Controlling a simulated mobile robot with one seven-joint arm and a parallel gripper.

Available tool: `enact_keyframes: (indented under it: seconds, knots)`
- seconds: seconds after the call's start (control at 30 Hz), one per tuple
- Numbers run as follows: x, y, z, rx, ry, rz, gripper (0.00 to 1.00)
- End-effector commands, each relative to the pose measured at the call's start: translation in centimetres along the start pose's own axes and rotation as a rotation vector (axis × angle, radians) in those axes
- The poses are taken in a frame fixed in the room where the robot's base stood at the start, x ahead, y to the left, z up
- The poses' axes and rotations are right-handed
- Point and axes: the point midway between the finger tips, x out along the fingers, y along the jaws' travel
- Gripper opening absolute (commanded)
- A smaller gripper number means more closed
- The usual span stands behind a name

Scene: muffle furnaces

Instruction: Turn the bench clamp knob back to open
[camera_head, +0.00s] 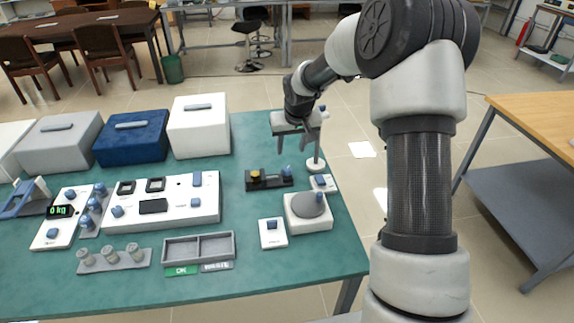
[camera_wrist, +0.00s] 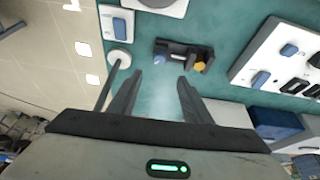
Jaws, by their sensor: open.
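A black bench clamp (camera_head: 270,181) sits on the green table, right of the white control panel. It has a yellow knob-like part (camera_head: 255,176) at its left end and a blue part (camera_head: 287,171) at its right end. I cannot tell for sure which is the clamp knob. The clamp also shows in the wrist view (camera_wrist: 181,51), beyond my fingertips, with its yellow part (camera_wrist: 199,66) at the right. My gripper (camera_head: 297,152) is open and empty, above the table and behind the clamp, apart from it. Its spread fingers (camera_wrist: 160,77) also show in the wrist view.
A thin stand with a round white base (camera_head: 315,164) is close right of my gripper. A white device with a grey disc (camera_head: 309,207) and a small switch box (camera_head: 272,233) are in front. Blue and white furnaces (camera_head: 199,130) stand at back left.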

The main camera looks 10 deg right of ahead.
Motion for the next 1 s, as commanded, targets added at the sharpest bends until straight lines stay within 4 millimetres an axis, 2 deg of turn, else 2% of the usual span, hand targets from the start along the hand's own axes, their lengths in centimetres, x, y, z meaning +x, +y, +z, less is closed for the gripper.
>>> enact_keyframes:
  seconds: [0.03,0.4,0.6,0.8,1.0]
  knots:
    - [1.3,0.0,0.1,0.0,-0.003,-0.002,0.45]
    - [9.4,-0.1,0.2,-0.001,-0.003,-0.001,0.45]
    - [12.7,0.0,0.1,0.0,-0.002,-0.001,0.45]
    - [14.2,0.0,0.0,-0.001,0.0,0.001,0.45]
    - [14.5,0.0,0.0,0.0,0.0,0.001,0.45]
